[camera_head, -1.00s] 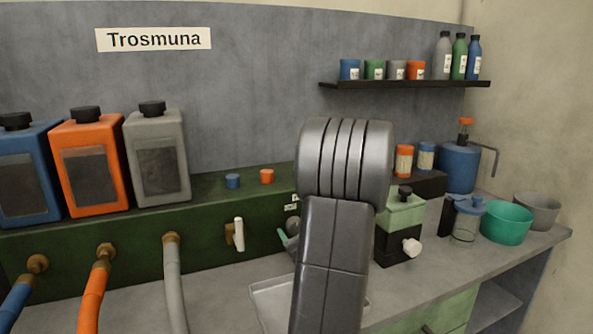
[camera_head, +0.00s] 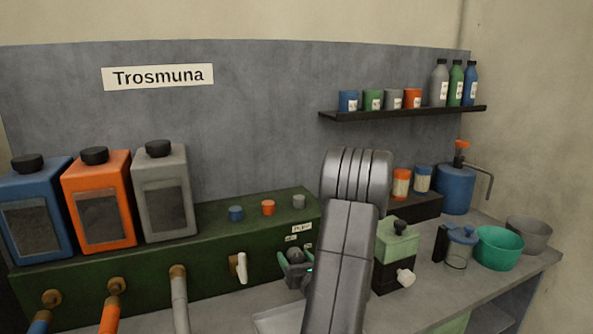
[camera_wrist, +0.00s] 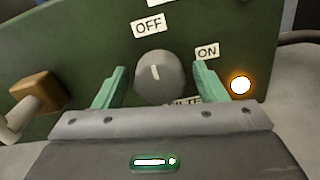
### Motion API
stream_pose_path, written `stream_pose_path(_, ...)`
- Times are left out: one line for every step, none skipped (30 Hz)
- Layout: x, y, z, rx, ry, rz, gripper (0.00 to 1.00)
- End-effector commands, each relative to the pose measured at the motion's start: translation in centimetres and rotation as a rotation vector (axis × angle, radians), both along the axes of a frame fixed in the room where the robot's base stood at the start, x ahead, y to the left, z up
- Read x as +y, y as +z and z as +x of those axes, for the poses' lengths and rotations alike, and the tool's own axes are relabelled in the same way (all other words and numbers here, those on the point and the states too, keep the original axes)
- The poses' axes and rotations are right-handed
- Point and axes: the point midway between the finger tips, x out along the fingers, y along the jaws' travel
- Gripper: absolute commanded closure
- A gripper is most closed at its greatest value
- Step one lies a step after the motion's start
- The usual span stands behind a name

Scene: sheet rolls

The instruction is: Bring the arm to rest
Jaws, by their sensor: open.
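My arm stands in front of the bench in the head view, and it hides part of the green panel (camera_head: 215,272). My gripper (camera_wrist: 158,78) is open, with its two green fingers on either side of a round grey knob (camera_wrist: 160,85). Small gaps show between the knob and the fingers. In the head view my gripper (camera_head: 294,262) shows partly, left of my arm, at the panel's front.
A glowing lamp (camera_wrist: 241,85) sits right of the knob. A tap handle (camera_wrist: 18,120) sticks out at left; it also shows in the head view (camera_head: 241,267). A green-topped device (camera_head: 397,240) stands right of my arm. Canisters (camera_head: 100,205) line the left.

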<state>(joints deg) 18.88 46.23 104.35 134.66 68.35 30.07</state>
Motion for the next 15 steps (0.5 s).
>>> stream_pose_path(0.0,0.44,-0.01,0.013,0.0,0.025,0.35)
stream_pose_path(0.01,0.46,-0.01,0.019,0.0,0.04,0.35)
stream_pose_path(0.01,0.46,-0.01,0.027,0.0,0.059,0.35)
stream_pose_path(0.01,0.42,-0.01,0.033,-0.001,0.075,0.35)
stream_pose_path(0.01,0.41,-0.01,0.039,-0.001,0.089,0.35)
stream_pose_path(0.01,0.42,-0.02,0.045,-0.001,0.107,0.35)
stream_pose_path(0.03,0.41,-0.02,0.051,-0.001,0.121,0.35)
stream_pose_path(0.02,0.36,-0.02,0.056,-0.001,0.132,0.35)
stream_pose_path(0.02,0.33,-0.02,0.062,-0.001,0.146,0.35)
stream_pose_path(0.02,0.31,-0.02,0.066,-0.001,0.157,0.35)
stream_pose_path(0.02,0.29,-0.02,0.07,-0.001,0.166,0.35)
stream_pose_path(0.03,0.25,-0.01,0.074,-0.001,0.175,0.35)
stream_pose_path(0.03,0.21,-0.01,0.076,-0.001,0.182,0.35)
stream_pose_path(0.03,0.18,-0.01,0.078,-0.001,0.188,0.35)
stream_pose_path(0.03,0.14,-0.01,0.081,0.0,0.195,0.35)
